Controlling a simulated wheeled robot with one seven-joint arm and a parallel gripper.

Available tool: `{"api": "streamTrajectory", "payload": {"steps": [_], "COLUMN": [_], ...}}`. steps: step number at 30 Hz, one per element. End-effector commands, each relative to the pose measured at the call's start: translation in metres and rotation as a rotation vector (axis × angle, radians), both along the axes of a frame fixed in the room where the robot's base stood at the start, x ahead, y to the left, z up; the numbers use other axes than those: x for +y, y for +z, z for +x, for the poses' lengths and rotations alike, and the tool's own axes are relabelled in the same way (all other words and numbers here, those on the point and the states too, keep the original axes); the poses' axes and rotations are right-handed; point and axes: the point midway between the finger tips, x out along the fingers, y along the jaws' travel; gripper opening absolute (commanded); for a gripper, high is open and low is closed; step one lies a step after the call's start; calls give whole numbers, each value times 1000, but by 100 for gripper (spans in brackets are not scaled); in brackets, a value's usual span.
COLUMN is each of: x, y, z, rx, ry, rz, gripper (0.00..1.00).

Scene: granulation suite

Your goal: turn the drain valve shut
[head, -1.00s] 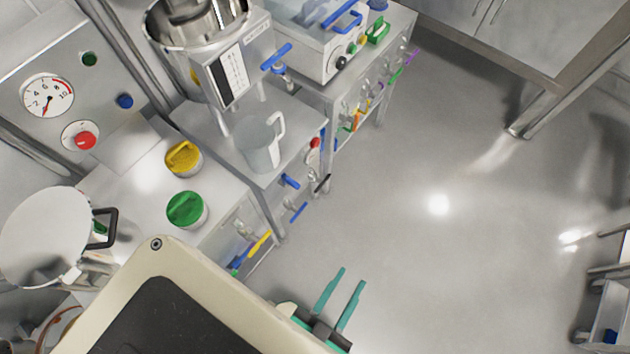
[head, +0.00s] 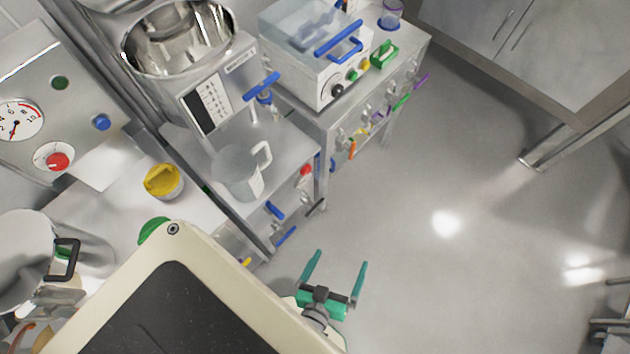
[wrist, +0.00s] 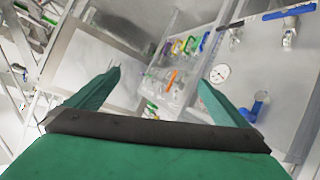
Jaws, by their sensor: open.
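My gripper (head: 340,258) is open and empty over the floor, to the right of the bench fronts in the head view. Its teal fingers also show in the wrist view (wrist: 159,77). I cannot tell which valve is the drain valve. A blue-handled valve (head: 262,88) is on the mixer with the steel bowl. Two blue handles (head: 275,210) (head: 285,236) and a black handle (head: 315,207) are on the front of the bench below it. In the wrist view, a long blue handle (wrist: 288,12) is at the upper right. The fingers touch none of these.
A clear jug (head: 238,172) stands on the bench below the mixer. A white water bath (head: 315,70) is behind it, with several coloured handles below. A gauge (wrist: 220,73) and a blue knob (wrist: 256,107) show in the wrist view. The floor (head: 430,180) to the right is clear.

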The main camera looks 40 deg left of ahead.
Motion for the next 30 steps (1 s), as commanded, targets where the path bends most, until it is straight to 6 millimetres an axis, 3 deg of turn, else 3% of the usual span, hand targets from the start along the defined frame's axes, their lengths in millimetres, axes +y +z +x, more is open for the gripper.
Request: {"api": "streamTrajectory", "payload": {"steps": [1, 6, 12, 15, 21, 30], "x": [12, 52, 111, 139, 178, 194], "y": [-24, -97, -166, -191, -219, -235], "z": [12, 44, 78, 92, 108, 120], "rx": [14, 69, 107, 115, 124, 125], "ry": [57, 247, 481, 585, 720, 761], "rz": [-49, -237, -460, -562, -697, -741], "gripper": [100, 100, 100, 100, 100, 100]}}
